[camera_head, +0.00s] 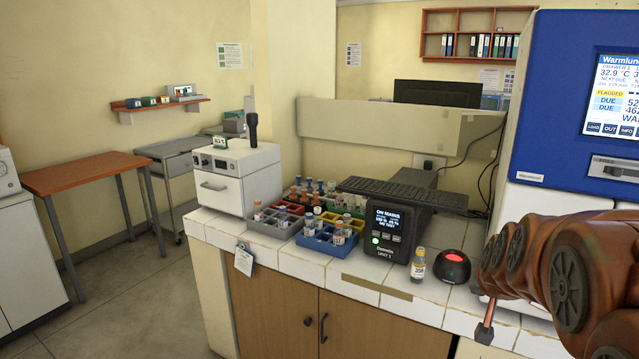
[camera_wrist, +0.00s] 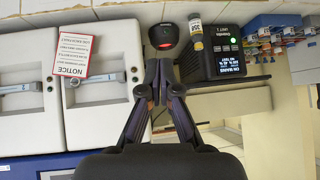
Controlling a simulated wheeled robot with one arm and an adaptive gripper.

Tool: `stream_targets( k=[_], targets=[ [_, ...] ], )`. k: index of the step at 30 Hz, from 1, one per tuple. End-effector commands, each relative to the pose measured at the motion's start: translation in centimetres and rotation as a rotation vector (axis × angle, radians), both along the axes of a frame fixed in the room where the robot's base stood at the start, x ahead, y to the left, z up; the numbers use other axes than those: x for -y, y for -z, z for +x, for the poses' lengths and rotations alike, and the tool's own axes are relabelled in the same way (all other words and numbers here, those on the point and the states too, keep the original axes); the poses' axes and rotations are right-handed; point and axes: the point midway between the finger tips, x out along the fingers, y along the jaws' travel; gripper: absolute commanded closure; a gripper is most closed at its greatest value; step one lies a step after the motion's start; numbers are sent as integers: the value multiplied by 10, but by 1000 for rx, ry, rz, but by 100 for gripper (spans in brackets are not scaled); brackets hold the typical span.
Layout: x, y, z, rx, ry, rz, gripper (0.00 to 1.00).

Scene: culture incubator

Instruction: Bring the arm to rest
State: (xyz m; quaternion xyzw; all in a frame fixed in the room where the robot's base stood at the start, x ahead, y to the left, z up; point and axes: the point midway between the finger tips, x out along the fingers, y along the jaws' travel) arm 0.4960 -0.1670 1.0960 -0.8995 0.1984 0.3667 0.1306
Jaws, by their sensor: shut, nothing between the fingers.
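My gripper (camera_wrist: 159,68) shows in the wrist view, its two dark fingers brought together at the tips with nothing held between them. The wrist picture is turned upside down. The fingertips appear over the front of the white-tiled counter, near the black dome with a red top (camera_wrist: 165,33). My arm (camera_head: 570,275) shows in the head view, bent at the lower right in front of the blue and white incubator (camera_head: 560,100). I cannot clearly make out the fingers there.
A small yellow-labelled bottle (camera_head: 418,265) and the red-topped dome (camera_head: 452,267) stand near the counter's front edge, beside a black power unit (camera_head: 397,245). Tube racks (camera_head: 328,243) sit to the left. A notice card (camera_wrist: 86,55) is on the incubator's front.

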Motion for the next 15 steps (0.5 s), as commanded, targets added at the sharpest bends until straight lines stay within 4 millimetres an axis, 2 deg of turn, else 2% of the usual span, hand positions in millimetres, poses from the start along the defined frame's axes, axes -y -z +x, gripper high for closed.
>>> stream_targets(
  k=[1,5,6,10,15],
  targets=[
    [-24,12,-15,-60,-45,26,100],
    [-77,43,-65,-241,-156,85,100],
    [-91,52,-83,-298,-188,99,100],
    [-131,76,-149,-494,-293,133,100],
    [-160,95,-235,-735,-406,148,100]
  ],
)
